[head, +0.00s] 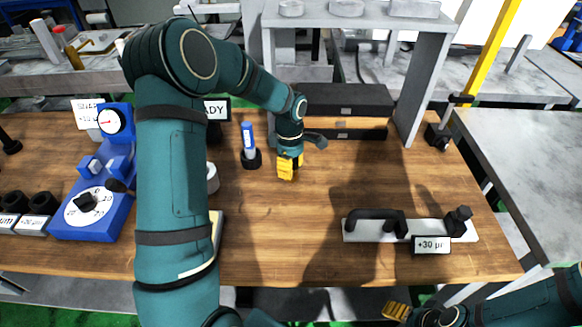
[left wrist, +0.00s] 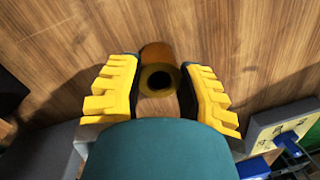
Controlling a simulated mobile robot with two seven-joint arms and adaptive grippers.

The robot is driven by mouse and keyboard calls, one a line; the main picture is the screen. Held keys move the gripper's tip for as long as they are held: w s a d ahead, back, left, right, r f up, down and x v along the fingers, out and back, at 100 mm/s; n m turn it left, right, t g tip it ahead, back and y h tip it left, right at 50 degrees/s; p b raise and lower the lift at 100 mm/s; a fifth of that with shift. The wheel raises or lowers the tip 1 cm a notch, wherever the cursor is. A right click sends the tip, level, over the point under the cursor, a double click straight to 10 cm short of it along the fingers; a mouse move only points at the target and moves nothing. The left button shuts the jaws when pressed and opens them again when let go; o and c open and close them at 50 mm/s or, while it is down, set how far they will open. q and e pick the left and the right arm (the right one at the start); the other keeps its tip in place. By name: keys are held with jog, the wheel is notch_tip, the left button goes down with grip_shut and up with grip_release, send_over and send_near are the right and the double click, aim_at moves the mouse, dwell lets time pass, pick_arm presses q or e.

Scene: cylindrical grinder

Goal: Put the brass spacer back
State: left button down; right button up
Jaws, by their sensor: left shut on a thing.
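My left gripper (head: 289,167) is over the middle of the wooden bench, its yellow fingers pointing down. In the left wrist view, a brass-coloured hollow cylinder, the brass spacer (left wrist: 160,53), sits between the yellow fingers, its dark bore facing the camera. The left gripper is shut on it, with the wood grain behind it. In the head view the fingers hide the spacer. I cannot tell whether it touches the bench. My right gripper (head: 396,311) shows its yellow fingers at the bottom edge, in front of the bench; its opening is unclear.
A dark cup with a blue marker (head: 248,142) stands left of the left gripper. A blue dial fixture (head: 92,203) is at far left. A white plate with a black handle and a +30 label (head: 431,245) lies at right. Dark blocks (head: 346,101) stand behind. The bench's front middle is clear.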

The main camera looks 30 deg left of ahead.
pick_arm(q)
jog(key=c, duration=0.6)
grip_release()
jog(key=shift+c, duration=0.2)
notch_tip(320, 180, up, 12)
jog(key=w+a+p, duration=0.1)
jog(key=p, duration=0.2)
